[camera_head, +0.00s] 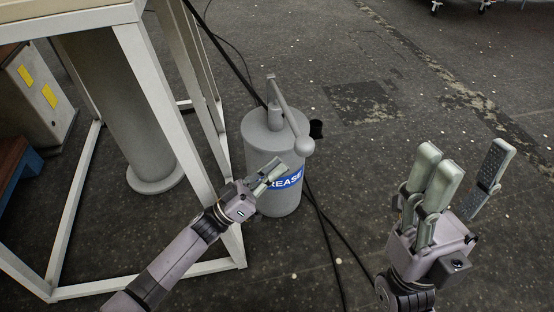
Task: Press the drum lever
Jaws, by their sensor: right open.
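A grey grease drum (258,137) with a blue label stands upright on the floor in the middle of the head view. Its lever (288,110) rises from the pump post on the lid and slopes down to the right, ending in a round knob (304,146). My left gripper (270,172) is in front of the drum and covers part of the label, below and left of the knob. I cannot tell whether its fingers are apart or whether it touches the drum. My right gripper (464,172) is open and empty, well to the right of the drum.
A white metal frame (140,95) stands close to the drum's left, with a grey column (150,150) inside it. Dark cables (322,220) run over the floor beside and in front of the drum.

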